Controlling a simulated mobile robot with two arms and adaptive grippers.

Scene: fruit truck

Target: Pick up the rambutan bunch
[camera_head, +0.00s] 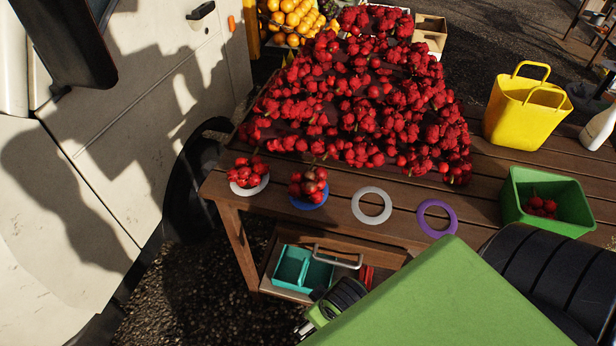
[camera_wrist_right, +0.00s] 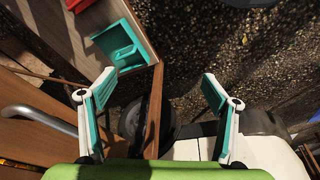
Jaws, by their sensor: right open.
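Red fruit clusters form a large pile (camera_head: 370,90) on the wooden table. One small red bunch (camera_head: 247,170) sits on a white ring at the table's front left. Another bunch (camera_head: 309,183) sits on a blue ring (camera_head: 311,204) beside it. More red fruit (camera_head: 541,206) lies in a green crate (camera_head: 570,190) at the right. I cannot tell which of these is the task's rambutan bunch. My right gripper (camera_wrist_right: 157,88) is open and empty in the right wrist view, with gravel and a drawer beyond it. In the head view my green arm largely hides it. My left gripper is not in view.
An empty white ring (camera_head: 372,190) and purple ring (camera_head: 455,219) lie along the table's front edge. Below is an open drawer (camera_head: 284,293) with teal boxes (camera_head: 292,266). A yellow bag (camera_head: 515,118) stands at the right. A pale vehicle (camera_head: 110,130) stands close on the left.

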